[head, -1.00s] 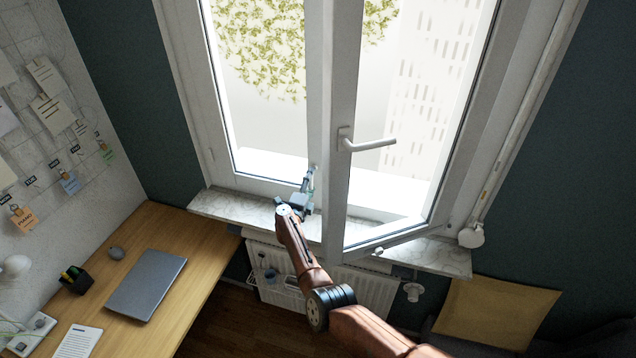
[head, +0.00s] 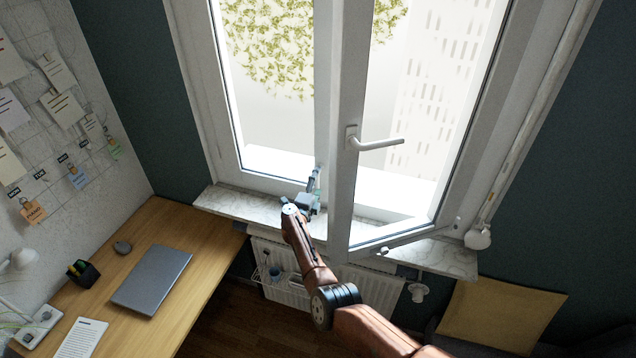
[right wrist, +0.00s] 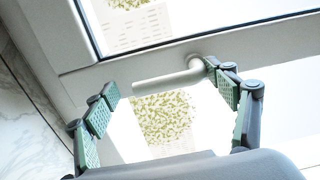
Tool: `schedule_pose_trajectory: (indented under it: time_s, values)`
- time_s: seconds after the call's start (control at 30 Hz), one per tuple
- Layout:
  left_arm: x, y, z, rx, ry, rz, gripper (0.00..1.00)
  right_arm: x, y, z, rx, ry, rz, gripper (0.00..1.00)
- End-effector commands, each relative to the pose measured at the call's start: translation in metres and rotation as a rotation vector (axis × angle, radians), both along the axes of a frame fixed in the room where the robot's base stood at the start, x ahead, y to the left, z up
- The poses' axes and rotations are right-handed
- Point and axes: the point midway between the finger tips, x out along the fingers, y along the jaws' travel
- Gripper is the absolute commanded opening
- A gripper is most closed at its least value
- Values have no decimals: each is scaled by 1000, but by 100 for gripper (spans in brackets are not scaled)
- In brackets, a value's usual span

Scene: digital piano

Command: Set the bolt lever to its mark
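A short white bolt lever (right wrist: 165,82) sticks out from the pale window frame in the right wrist view. My right gripper (right wrist: 160,84) is open, with one green-padded finger beyond each end of the lever. The right finger is close to the lever's round base; I cannot tell whether it touches. The left finger is apart from the lever's free end. In the head view my right gripper (head: 314,184) is at the lower part of the window's middle frame, just above the sill, and hides most of the lever. I cannot make out a mark. My left gripper is not in view.
The right window sash (head: 347,205) stands ajar, with a larger white handle (head: 380,143) above and right of my gripper. The marble sill (head: 245,205) is below, over a radiator (head: 380,290). A desk (head: 205,245) with a laptop (head: 152,279) stands at the left.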

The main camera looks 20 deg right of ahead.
Motion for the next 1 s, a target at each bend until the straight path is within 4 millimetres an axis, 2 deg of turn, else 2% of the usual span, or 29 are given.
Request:
schedule_pose_trajectory:
  time_s: [0.27, 0.43, 1.0]
  values:
    - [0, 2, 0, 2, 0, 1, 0, -1, 1, 0, 2, -1, 0, 76]
    - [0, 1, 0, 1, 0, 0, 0, -7, 9, 0, 4, -3, 3, 76]
    - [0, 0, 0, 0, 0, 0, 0, -55, 47, 0, 1, -1, 0, 76]
